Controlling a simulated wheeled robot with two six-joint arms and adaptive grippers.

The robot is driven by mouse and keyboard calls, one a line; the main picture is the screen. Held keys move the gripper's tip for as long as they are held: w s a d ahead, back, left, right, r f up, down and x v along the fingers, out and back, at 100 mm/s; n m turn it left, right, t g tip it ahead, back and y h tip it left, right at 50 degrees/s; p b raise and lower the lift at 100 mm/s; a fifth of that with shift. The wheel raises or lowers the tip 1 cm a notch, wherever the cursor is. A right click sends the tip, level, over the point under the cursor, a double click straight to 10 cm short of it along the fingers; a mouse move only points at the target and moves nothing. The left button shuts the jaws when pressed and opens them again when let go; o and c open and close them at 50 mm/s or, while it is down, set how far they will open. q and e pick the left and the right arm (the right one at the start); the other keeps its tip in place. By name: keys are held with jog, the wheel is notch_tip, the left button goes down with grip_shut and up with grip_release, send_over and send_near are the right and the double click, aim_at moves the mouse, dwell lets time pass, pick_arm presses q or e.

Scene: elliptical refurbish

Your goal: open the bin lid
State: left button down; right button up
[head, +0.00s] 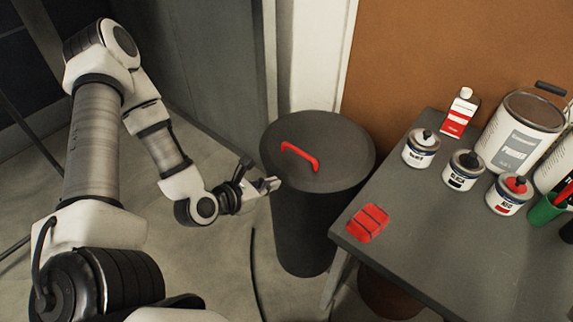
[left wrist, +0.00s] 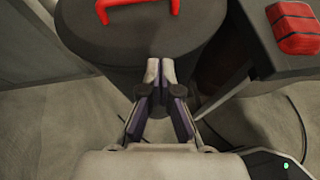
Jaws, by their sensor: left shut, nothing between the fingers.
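A dark grey round bin (head: 300,235) stands on the floor beside the table. Its lid (head: 335,150) lies on top and looks closed, with a red arched handle (head: 300,157) on it. My left gripper (head: 275,184) is shut and empty at the near left edge of the lid, short of the handle. In the left wrist view, the shut fingers (left wrist: 161,68) point towards the lid (left wrist: 160,38), and the red handle (left wrist: 135,6) is beyond them, cut by the top edge. Whether the fingertips touch the bin I cannot tell. My right gripper is not in view.
A grey table (head: 400,235) stands close on the bin's right. It bears a red block (head: 368,223), several small paint cans (head: 421,148), a large can (head: 520,135) and a red-and-white bottle (head: 459,115). A wall and white post are behind the bin. A cable lies on the floor.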

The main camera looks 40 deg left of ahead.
aim_at(287, 165)
pick_arm(q)
jog(key=w+a+b, duration=0.1)
jog(key=b, duration=0.1)
jog(key=w+a+n+t+b, duration=0.1)
jog(key=w+b, duration=0.1)
jog(key=b, duration=0.1)
jog(key=w+n+y+b, duration=0.1)
jog(key=w+b, duration=0.1)
jog(key=b, duration=0.1)
jog(key=shift+a+f+t, duration=0.3)
jog(key=shift+a+f, duration=0.05)
jog(key=shift+a, duration=0.05)
jog(key=x, duration=0.1)
jog(key=b+x, duration=0.1)
jog(key=x, duration=0.3)
jog(key=shift+w+r, duration=0.35)
